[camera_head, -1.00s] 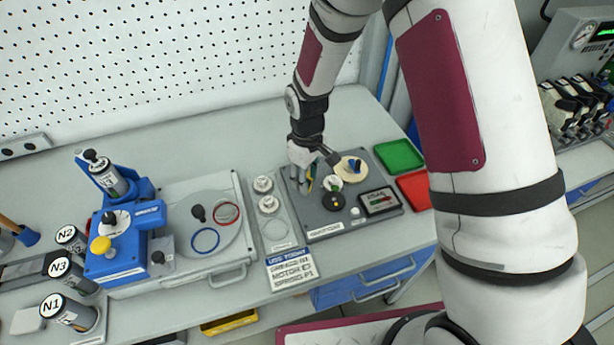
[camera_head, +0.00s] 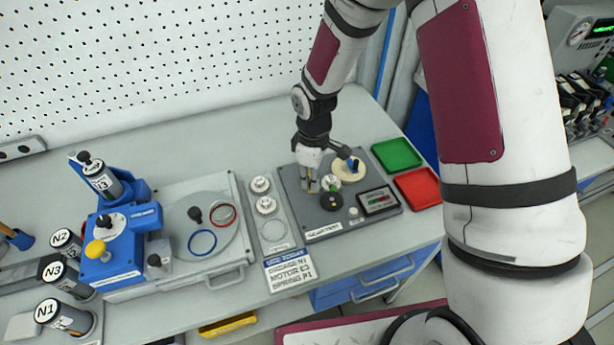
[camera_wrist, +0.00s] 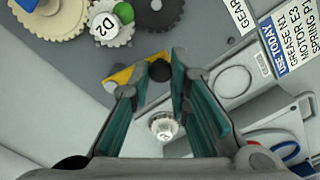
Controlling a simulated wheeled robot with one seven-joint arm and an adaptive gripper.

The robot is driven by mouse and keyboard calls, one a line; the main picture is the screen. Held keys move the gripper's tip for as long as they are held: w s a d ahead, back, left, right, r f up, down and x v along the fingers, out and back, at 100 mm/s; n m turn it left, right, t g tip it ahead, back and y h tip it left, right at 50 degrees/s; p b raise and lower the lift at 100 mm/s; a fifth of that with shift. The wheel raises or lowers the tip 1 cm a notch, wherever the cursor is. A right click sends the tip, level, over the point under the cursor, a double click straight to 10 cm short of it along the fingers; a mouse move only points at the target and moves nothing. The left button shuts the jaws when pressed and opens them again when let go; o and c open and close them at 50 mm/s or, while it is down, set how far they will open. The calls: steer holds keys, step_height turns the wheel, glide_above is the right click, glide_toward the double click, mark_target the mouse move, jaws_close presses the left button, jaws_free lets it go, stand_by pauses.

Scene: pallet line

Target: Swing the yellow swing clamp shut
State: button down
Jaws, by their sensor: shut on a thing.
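The yellow swing clamp (camera_wrist: 124,74) shows in the wrist view as a short yellow arm with a dark knob (camera_wrist: 159,71) at its end. The knob sits between my fingertips, and my gripper (camera_wrist: 162,84) is shut on the clamp there. In the head view my gripper (camera_head: 311,186) points down at the left part of the grey fixture plate (camera_head: 328,222) and mostly hides the clamp. A D2 gear (camera_wrist: 105,23), a cream gear with a blue knob (camera_head: 349,169) and a dark gear (camera_head: 332,202) lie beside it on the plate.
A parts tray (camera_head: 275,246) with small white gears stands left of the plate. Green (camera_head: 398,154) and red (camera_head: 418,186) trays stand to its right. A small display (camera_head: 379,202) is on the plate. A blue press (camera_head: 125,240) stands farther left.

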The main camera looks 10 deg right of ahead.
steer(key=d+n, duration=0.1)
steer(key=n, duration=0.2)
steer(key=shift+w+d, duration=0.1)
steer(key=shift+d, duration=0.25)
steer(key=d+n, duration=0.1)
steer(key=d+n+b, duration=0.1)
steer(key=n, duration=0.1)
steer(key=shift+w+n, duration=0.3)
steer(key=shift+w, duration=0.1)
steer(key=n, duration=0.1)
steer(key=w+d+n, duration=0.1)
steer(key=shift+n, duration=0.3)
steer(key=shift+w+d+n+b, duration=0.2)
steer(key=shift+w+d+n, duration=0.15)
steer(key=shift+n, duration=0.5)
steer(key=shift+w+d+n+b, duration=0.15)
steer(key=shift+w+d+n, duration=0.15)
steer(key=shift+n, duration=0.55)
steer(key=shift+w, duration=0.1)
steer(key=c, duration=1.5)
jaws_free()
